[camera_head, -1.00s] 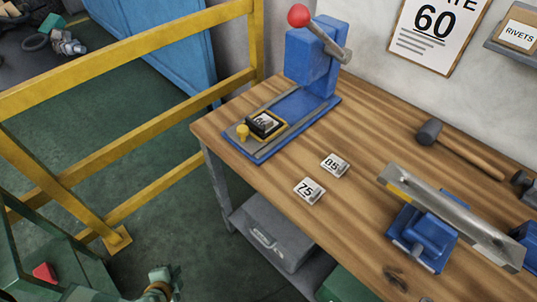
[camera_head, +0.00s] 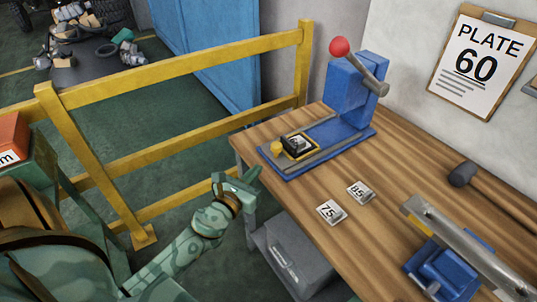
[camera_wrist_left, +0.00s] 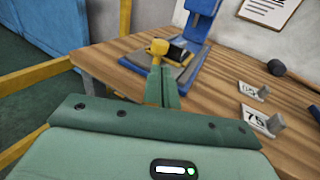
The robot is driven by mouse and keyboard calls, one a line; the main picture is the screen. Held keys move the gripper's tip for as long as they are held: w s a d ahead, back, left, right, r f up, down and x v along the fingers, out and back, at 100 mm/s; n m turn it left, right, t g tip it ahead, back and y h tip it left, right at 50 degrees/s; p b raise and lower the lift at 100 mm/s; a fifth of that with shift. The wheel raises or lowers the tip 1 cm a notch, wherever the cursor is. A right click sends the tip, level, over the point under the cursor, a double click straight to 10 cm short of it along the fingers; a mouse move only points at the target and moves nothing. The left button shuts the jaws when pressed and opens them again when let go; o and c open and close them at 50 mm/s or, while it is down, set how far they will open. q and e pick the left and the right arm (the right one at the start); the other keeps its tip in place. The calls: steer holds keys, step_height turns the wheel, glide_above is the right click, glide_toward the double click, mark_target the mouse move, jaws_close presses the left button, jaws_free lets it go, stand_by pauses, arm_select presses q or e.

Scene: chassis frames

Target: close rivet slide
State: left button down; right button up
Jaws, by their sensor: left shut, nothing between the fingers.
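The blue rivet press (camera_head: 350,100) with a red-knobbed lever stands at the bench's far left corner. Its slide (camera_head: 300,149), a yellow-edged carrier with a yellow knob (camera_head: 277,148), sits out at the front of the blue base and holds a dark block with a numbered plate. The knob also shows in the left wrist view (camera_wrist_left: 158,47). My left gripper (camera_head: 252,177) is shut and empty, just off the bench's left edge, in front of the knob and apart from it in the head view. In the wrist view its fingers (camera_wrist_left: 162,86) point towards the knob. My right gripper is out of view.
Plates 75 (camera_head: 331,211) and 85 (camera_head: 360,192) lie on the bench. A blue vise-like fixture (camera_head: 445,270) with a metal bar and a mallet (camera_head: 463,175) are to the right. A yellow railing (camera_head: 180,70) runs along the left.

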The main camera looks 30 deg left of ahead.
mark_target(274, 150)
arm_select(q)
steer(key=w, duration=0.7)
steer(key=shift+w+a+f, duration=0.2)
steer(key=shift+w+a, duration=0.1)
steer(key=shift+w, duration=0.1)
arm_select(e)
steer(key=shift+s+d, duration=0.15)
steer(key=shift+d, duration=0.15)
